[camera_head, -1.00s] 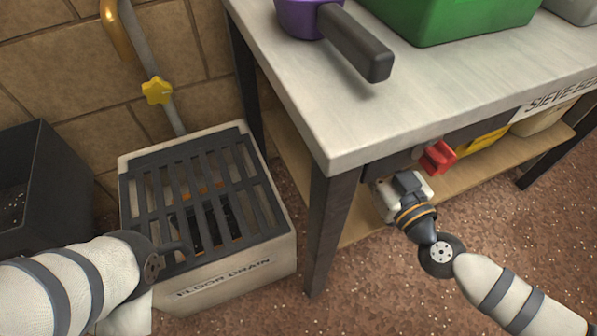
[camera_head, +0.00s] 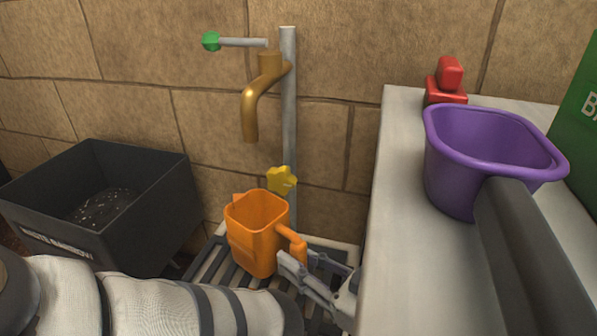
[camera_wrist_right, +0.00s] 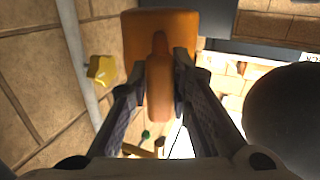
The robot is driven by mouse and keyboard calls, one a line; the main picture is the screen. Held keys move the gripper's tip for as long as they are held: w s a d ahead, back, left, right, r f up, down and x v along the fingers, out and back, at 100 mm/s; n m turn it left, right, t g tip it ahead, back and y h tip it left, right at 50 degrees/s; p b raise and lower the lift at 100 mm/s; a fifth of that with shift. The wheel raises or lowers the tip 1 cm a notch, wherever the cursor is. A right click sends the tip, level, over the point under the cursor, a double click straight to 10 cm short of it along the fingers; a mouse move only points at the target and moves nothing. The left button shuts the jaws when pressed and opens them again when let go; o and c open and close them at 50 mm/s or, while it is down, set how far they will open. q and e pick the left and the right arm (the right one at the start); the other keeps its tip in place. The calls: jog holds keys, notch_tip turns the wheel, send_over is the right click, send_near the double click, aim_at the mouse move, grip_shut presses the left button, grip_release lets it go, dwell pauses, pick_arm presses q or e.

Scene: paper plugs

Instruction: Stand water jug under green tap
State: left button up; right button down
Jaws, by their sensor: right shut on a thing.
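The orange water jug (camera_head: 255,238) is roughly upright over the drain grate, below and close to the brass spout (camera_head: 251,112) of the tap. The tap's lever has a green knob (camera_head: 211,41). My right gripper (camera_head: 292,262) is shut on the jug's handle. In the right wrist view the fingers (camera_wrist_right: 172,72) close on both sides of the handle, with the jug body (camera_wrist_right: 165,28) beyond. Whether the jug's base touches the grate is hidden. My left arm crosses the bottom of the head view; its gripper is out of view.
A dark grate (camera_head: 206,268) lies under the jug. A yellow star-shaped knob (camera_head: 282,180) is on the pipe just behind it. A black bin (camera_head: 150,215) stands left. The table (camera_head: 400,215) at right holds a purple pan (camera_head: 455,190) and a red object (camera_head: 447,85).

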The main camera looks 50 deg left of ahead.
notch_tip(320, 180, down, 4)
jog(key=shift+f+b, duration=0.1)
jog(key=shift+b, duration=0.65)
jog(key=shift+f, duration=0.15)
jog(key=shift+f, duration=0.45)
jog(key=c, duration=1.5)
grip_release()
jog(key=shift+o, duration=0.2)
jog(key=shift+w+d+r, duration=0.1)
jog(key=shift+d+r, duration=0.15)
jog(key=shift+r, duration=0.4)
jog(key=w+d+p, duration=0.1)
jog(key=d+p, duration=0.1)
jog(key=d, duration=0.9)
jog(key=shift+w+d+r, duration=0.2)
jog(key=shift+w, duration=0.2)
